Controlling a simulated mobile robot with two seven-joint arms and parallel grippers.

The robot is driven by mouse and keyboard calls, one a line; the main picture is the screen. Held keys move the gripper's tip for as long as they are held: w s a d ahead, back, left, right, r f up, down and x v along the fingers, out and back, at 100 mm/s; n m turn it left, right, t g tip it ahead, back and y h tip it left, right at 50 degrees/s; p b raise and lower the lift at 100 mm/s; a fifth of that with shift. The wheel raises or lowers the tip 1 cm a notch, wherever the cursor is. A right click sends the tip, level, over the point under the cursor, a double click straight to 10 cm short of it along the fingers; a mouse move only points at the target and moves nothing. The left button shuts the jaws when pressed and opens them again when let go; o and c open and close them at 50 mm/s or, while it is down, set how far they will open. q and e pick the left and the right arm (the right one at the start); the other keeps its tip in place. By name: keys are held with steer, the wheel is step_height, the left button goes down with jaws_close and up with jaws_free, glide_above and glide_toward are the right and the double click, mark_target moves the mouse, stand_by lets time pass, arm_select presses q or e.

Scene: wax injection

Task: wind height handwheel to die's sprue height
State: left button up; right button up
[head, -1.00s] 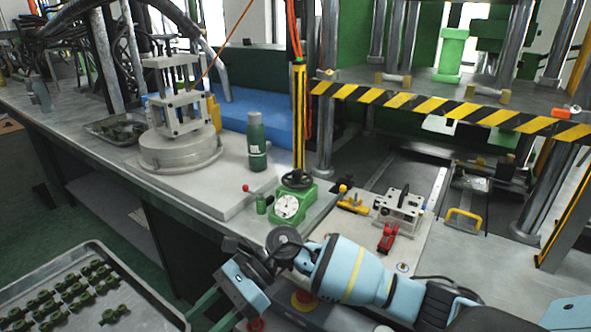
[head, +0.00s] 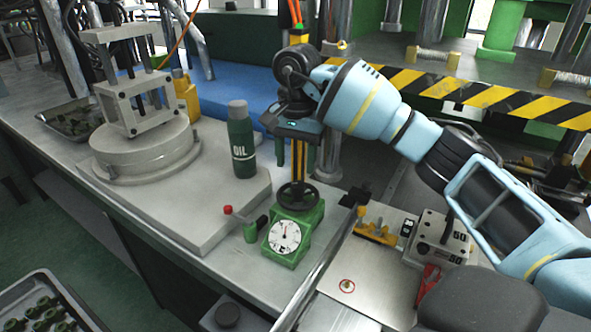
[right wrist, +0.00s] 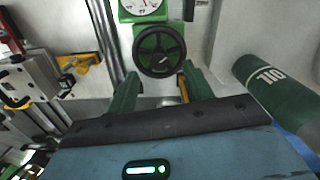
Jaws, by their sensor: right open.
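The handwheel (head: 298,196) is a black wheel on top of a green housing with a white dial (head: 285,237). My right gripper (head: 290,160) hangs above the wheel, open, with its green fingers pointing down. In the right wrist view the handwheel (right wrist: 160,50) shows just beyond the two fingers (right wrist: 160,88), toward the gap between them. I see no contact, and the dial (right wrist: 142,8) is cut off by the top edge. A pale metal block (head: 437,240) with dark knobs stands to the right; I cannot tell whether it is the die. My left gripper is out of view.
A green oil bottle (head: 241,140) stands left of the gripper. A red-knobbed lever (head: 228,210) is beside the dial housing. A long grey bar (head: 325,262) crosses in front. A striped press edge (head: 490,97) lies behind my right arm. A posted frame (head: 133,80) stands at left.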

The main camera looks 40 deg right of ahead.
mark_target(298, 183)
steer(key=shift+w+d+r, duration=0.2)
steer(key=shift+d+r, duration=0.2)
steer(key=shift+d, duration=0.1)
steer(key=shift+s+f, duration=0.1)
steer(key=shift+s, duration=0.05)
steer(key=shift+a+f, duration=0.1)
steer(key=shift+f, duration=0.2)
step_height(298, 183, down, 6)
steer(key=shift+r, duration=0.15)
steer(key=shift+f, duration=0.6)
